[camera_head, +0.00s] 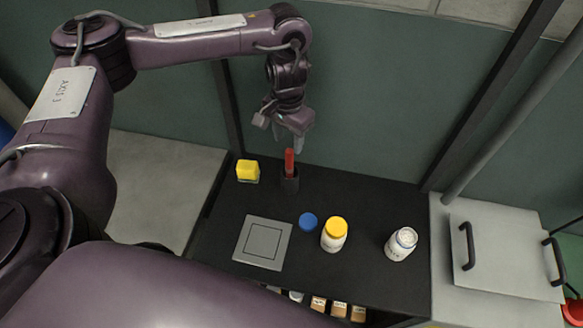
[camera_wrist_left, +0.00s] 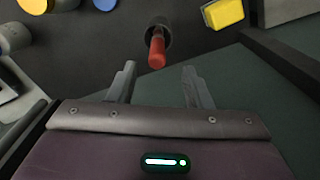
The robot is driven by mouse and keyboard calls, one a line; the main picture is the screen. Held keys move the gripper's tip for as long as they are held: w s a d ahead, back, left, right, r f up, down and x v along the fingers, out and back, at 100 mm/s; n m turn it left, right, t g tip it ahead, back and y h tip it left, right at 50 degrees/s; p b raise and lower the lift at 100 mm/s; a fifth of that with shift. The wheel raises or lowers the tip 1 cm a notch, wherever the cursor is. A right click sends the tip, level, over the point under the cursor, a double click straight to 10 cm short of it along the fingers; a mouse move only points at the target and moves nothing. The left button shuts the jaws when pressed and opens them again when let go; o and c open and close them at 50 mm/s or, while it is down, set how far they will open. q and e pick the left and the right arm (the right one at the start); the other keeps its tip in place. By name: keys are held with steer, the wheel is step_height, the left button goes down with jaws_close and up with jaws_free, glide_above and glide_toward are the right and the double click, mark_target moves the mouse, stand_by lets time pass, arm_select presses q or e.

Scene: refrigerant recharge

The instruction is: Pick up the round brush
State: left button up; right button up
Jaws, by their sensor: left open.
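A red-handled tool (camera_head: 289,161), which looks like the round brush, stands upright in a dark holder (camera_head: 289,182) at the back of the black table. Only its red handle shows; its lower end is hidden in the holder. My left gripper (camera_head: 288,145) is above the handle, pointing down. In the left wrist view the red handle (camera_wrist_left: 157,50) lies ahead of the gap between the two open fingers (camera_wrist_left: 158,82), apart from both. The dark holder (camera_wrist_left: 158,26) shows behind it. My right gripper is not in view.
A yellow sponge (camera_head: 248,170) lies left of the holder. A grey square plate (camera_head: 262,243), a blue lid (camera_head: 308,222), a yellow-capped jar (camera_head: 334,235) and an open white jar (camera_head: 401,244) stand nearer the front. A green wall (camera_head: 370,110) rises close behind.

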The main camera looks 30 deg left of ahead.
mark_target(289, 158)
arm_select(q)
steer(key=shift+w+f, duration=0.15)
steer(key=shift+f, duration=0.75)
steer(key=shift+s+d+f+p, duration=0.1)
steer(key=shift+s+f+p, duration=0.3)
steer(key=shift+f+p, duration=0.35)
step_height(289, 158, down, 4)
steer(key=shift+w+r+p, duration=0.1)
steer(key=shift+r+p, duration=0.05)
steer(key=shift+p, duration=0.55)
steer(key=shift+w+d+f, duration=0.1)
steer(key=shift+f, duration=0.3)
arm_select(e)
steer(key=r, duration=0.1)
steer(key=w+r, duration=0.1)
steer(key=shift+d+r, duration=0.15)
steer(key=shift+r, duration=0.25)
arm_select(q)
steer(key=shift+c, duration=0.5)
steer(key=shift+r, duration=0.1)
steer(key=shift+c, duration=1.3)
jaws_close()
